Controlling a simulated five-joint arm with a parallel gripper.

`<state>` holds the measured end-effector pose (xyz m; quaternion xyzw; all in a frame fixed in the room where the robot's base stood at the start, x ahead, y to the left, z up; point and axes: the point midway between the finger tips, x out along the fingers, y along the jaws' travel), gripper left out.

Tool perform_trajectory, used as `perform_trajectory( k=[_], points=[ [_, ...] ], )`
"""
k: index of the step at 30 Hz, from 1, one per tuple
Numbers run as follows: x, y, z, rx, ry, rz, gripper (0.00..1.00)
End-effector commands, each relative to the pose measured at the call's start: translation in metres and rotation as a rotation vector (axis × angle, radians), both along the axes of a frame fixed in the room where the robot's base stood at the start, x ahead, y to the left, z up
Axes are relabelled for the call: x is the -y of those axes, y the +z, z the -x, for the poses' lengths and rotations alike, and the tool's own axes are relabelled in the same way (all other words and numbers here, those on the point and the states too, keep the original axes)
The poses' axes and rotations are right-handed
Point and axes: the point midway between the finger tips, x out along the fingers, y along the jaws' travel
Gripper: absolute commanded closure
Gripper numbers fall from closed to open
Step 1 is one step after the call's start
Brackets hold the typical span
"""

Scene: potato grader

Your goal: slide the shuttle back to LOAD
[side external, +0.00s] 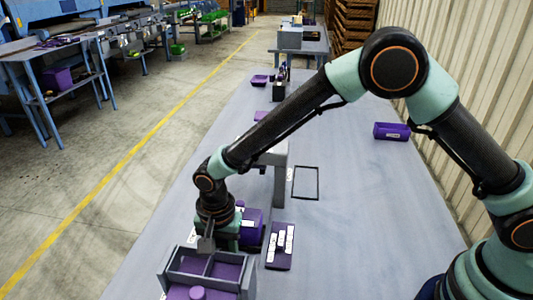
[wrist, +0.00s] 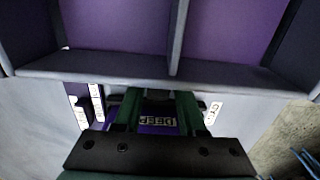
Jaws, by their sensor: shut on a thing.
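The shuttle, a grey two-compartment box with purple floors (side external: 249,281), stands at the near end of the bench in the side view. Its grey wall and purple compartments fill the top of the wrist view (wrist: 120,68). My gripper (side external: 212,243) points down at the shuttle's far side. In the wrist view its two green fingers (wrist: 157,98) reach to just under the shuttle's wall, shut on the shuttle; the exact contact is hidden. A purple labelled part (wrist: 157,124) shows between the fingers.
A purple plate with white labels (side external: 288,262) lies right of my gripper. A purple box (side external: 251,226) and a grey upright frame (side external: 280,180) stand just beyond. A black outline (side external: 306,183) and a purple bin (side external: 391,131) are farther right. The bench right of the plate is clear.

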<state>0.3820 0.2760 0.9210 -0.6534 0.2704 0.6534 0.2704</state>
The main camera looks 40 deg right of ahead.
Motion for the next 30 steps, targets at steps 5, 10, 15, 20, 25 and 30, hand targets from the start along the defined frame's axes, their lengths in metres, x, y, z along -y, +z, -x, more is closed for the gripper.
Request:
perform_trajectory(
  k=[5, 10, 15, 20, 25, 30],
  points=[
    [0.0, 0.001, 0.0, 0.001, 0.0, -0.001, 0.96],
    [0.0, 0.001, -0.001, 0.001, 0.0, -0.001, 0.5],
    [0.0, 0.001, 0.0, 0.001, 0.0, -0.001, 0.5],
    [0.0, 0.006, -0.001, 0.002, 0.0, -0.002, 0.5],
    [0.0, 0.019, -0.001, 0.002, 0.0, -0.002, 0.5],
    [0.0, 0.031, -0.001, 0.001, 0.0, -0.001, 0.5]
  ],
)
